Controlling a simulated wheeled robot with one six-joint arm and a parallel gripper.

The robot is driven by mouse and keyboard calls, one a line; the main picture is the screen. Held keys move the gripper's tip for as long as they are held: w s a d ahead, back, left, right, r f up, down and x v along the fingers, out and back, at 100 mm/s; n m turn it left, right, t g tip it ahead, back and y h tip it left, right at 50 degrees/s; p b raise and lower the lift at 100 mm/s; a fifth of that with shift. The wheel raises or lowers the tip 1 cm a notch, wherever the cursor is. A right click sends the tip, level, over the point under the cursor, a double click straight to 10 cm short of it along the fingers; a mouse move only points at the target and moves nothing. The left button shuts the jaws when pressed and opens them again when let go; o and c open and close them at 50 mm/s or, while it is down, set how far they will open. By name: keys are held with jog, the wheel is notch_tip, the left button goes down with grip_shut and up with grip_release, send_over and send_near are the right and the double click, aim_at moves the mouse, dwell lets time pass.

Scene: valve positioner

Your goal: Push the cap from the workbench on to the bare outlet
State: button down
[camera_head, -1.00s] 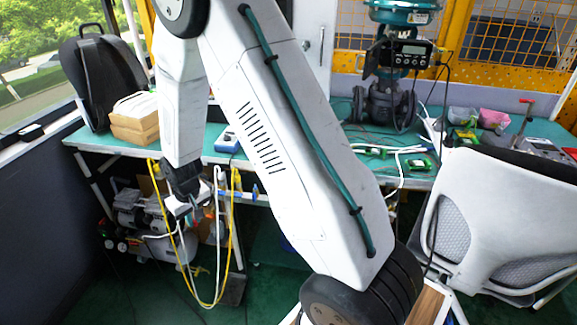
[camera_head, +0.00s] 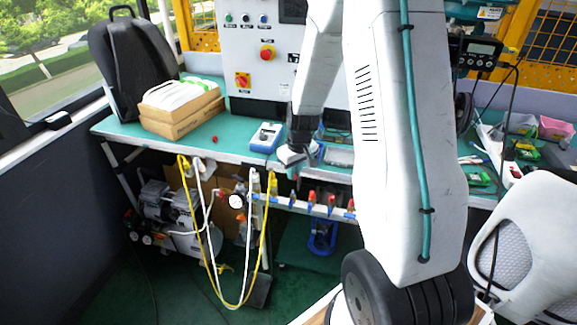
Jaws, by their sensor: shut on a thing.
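My gripper (camera_head: 292,163) hangs in front of the front edge of the green workbench (camera_head: 115,127), just above the pipe manifold. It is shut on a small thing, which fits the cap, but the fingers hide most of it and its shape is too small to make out. The manifold (camera_head: 285,201) runs below the bench edge with several red and blue valve handles (camera_head: 331,200) and a round gauge (camera_head: 237,201). Which outlet is bare cannot be told from here. A small red thing (camera_head: 214,139) lies on the bench, left of the gripper.
Yellow and white hoses (camera_head: 213,285) hang in loops left of the gripper. A compressor (camera_head: 165,215) stands under the bench. A blue-and-white device (camera_head: 266,137) and a cardboard box (camera_head: 180,112) are on the bench. A white chair (camera_head: 525,235) stands at right.

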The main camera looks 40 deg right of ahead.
aim_at(293, 193)
jog(key=shift+w+a+f, duration=0.1)
jog(key=shift+a+f, duration=0.05)
jog(key=shift+f, duration=2.3)
jog(key=shift+f, duration=0.8)
jog(key=c, duration=1.4)
grip_release()
jog(key=shift+o, duration=0.2)
jog(key=r, duration=0.2)
jog(key=s+r, duration=0.1)
jog(key=r, duration=0.4)
jog(key=shift+s+r, duration=0.15)
jog(key=shift+r, duration=0.2)
jog(key=s+a+r, duration=0.8)
jog(key=s+r, duration=0.4)
jog(key=s, duration=0.1)
jog(key=s+a+r, duration=0.8)
jog(key=s+r, duration=0.5)
jog(key=shift+a+r, duration=0.3)
jog(key=shift+a, duration=0.1)
